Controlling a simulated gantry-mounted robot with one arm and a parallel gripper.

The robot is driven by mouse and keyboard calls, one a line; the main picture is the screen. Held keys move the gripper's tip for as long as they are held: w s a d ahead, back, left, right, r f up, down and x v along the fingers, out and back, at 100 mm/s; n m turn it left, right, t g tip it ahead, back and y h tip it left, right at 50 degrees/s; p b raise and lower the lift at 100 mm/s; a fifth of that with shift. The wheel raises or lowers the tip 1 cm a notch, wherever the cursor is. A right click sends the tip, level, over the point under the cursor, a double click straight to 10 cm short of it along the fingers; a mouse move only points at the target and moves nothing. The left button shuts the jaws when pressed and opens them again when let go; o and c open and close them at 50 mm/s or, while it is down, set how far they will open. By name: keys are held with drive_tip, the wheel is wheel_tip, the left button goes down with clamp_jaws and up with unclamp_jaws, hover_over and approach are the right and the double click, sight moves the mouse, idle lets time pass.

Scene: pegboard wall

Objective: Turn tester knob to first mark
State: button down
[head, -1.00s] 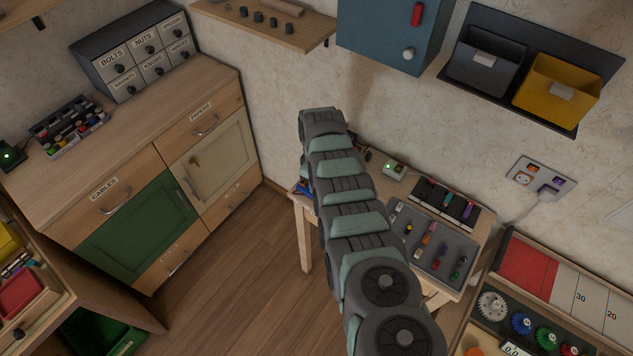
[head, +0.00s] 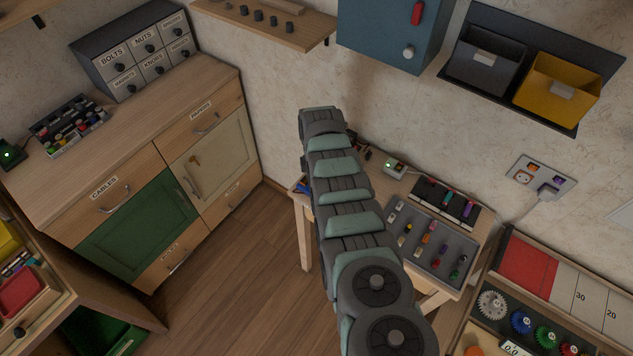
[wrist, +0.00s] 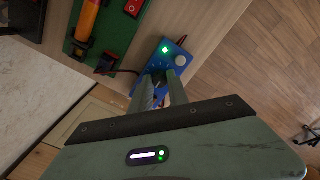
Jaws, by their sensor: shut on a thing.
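In the wrist view the blue tester (wrist: 158,64) has a lit green lamp (wrist: 165,49) and a round grey dial (wrist: 182,60) on its face. My gripper (wrist: 161,78) reaches onto the tester's near part and is shut on its knob. The fingers hide most of the knob, so its angle and the first mark cannot be read. In the head view a bit of blue at the small wooden table's left edge (head: 303,188) shows beside my arm, and my gripper is hidden behind the arm.
A green board (wrist: 111,30) with an orange-yellow cylinder and a red part lies next to the tester, with dark cables nearby. In the head view a grey tray (head: 432,240) of small coloured parts lies right of my arm. Open floor lies to the left.

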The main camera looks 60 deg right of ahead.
idle(0.4)
drive_tip(key=c, duration=1.5)
unclamp_jaws()
drive_tip(key=shift+w+r+p, duration=0.1)
drive_tip(key=shift+r+p, duration=0.25)
drive_tip(key=shift+r, duration=0.25)
wheel_tip(320, 180, up, 10)
drive_tip(key=shift+f, duration=0.25)
drive_tip(key=shift+p, duration=0.3)
